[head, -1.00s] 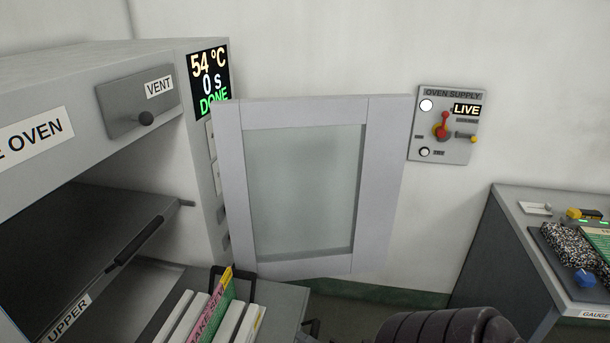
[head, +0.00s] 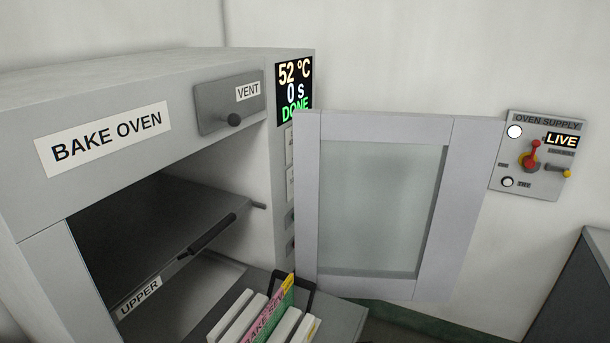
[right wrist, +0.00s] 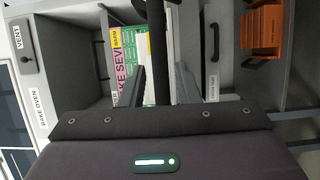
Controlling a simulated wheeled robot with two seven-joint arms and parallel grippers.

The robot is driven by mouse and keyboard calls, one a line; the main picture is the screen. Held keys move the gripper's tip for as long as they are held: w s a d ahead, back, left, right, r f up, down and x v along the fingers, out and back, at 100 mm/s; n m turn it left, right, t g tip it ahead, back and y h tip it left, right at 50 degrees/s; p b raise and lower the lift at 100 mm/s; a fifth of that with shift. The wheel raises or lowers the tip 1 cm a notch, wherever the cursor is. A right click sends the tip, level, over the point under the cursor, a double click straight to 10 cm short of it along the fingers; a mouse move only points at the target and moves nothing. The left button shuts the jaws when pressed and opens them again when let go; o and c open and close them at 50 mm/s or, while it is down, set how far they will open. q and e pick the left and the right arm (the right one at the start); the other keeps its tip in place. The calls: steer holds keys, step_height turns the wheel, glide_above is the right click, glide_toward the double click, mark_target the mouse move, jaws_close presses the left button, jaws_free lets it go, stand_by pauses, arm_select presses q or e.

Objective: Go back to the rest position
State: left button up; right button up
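My right gripper (right wrist: 158,78) shows in the right wrist view. Its two fingers stand apart, with gaps on both sides of a dark upright bar (right wrist: 157,40), so it looks open. The bar appears to be the carrier's handle; how deep it sits between the fingers I cannot tell. The board carrier holds several boards (right wrist: 118,50), one with a pink and yellow label; these boards also show at the bottom of the head view (head: 268,316). In the head view neither gripper shows. My left gripper is in no view.
The bake oven (head: 110,95) stands at the left, its glazed door (head: 470,200) swung open. Its display (head: 294,88) reads 52 °C, 0 s, DONE. The oven supply panel (head: 538,190) on the wall shows LIVE. A grey bench (head: 580,295) is at the right. An orange rack (right wrist: 262,28) shows in the wrist view.

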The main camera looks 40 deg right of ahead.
steer(key=s+a+f+m+g+h, duration=0.15)
steer(key=f+m+g, duration=0.3)
steer(key=f, duration=0.65)
steer(key=s+a+f+m+g+h, duration=0.1)
steer(key=s+a+f+m+g, duration=0.3)
steer(key=f, duration=0.6)
steer(key=s+a+f+m+g+y, duration=0.2)
steer(key=s+a+f+m+g, duration=0.5)
steer(key=a+f, duration=0.6)
steer(key=s+f+g, duration=0.1)
steer(key=s, duration=0.1)
steer(key=shift+s+a+f, duration=0.3)
steer(key=shift+s+a, duration=0.05)
steer(key=shift+a, duration=0.05)
steer(key=shift+g+y, duration=0.25)
